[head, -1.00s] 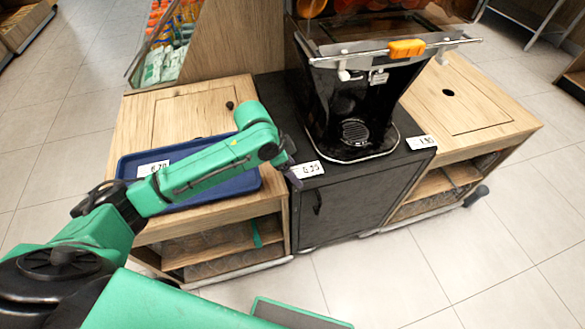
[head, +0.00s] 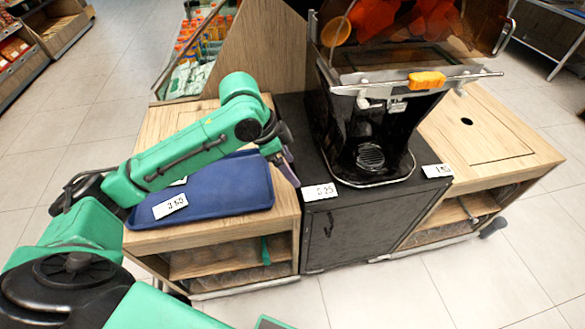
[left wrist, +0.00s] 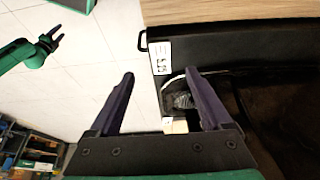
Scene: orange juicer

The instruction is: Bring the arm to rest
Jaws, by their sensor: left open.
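My left arm crosses the head view from the lower left, above the blue tray (head: 235,190). My left gripper (head: 287,168) is beside the front left of the black juicer (head: 372,125), with its purple fingers pointing down. In the left wrist view my left gripper (left wrist: 160,80) has its fingers spread, with nothing between them. The juicer's black lower part (left wrist: 182,100) shows beyond the fingers there. My right gripper (left wrist: 55,37) is at the upper left of the left wrist view, its purple fingers apart and empty. It is not visible in the head view.
The juicer stands on a black cabinet (head: 355,230) between two wooden counters, left (head: 158,235) and right (head: 475,145). A price tag (head: 320,191) is at the cabinet's front edge. The tiled floor (head: 440,285) in front is clear.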

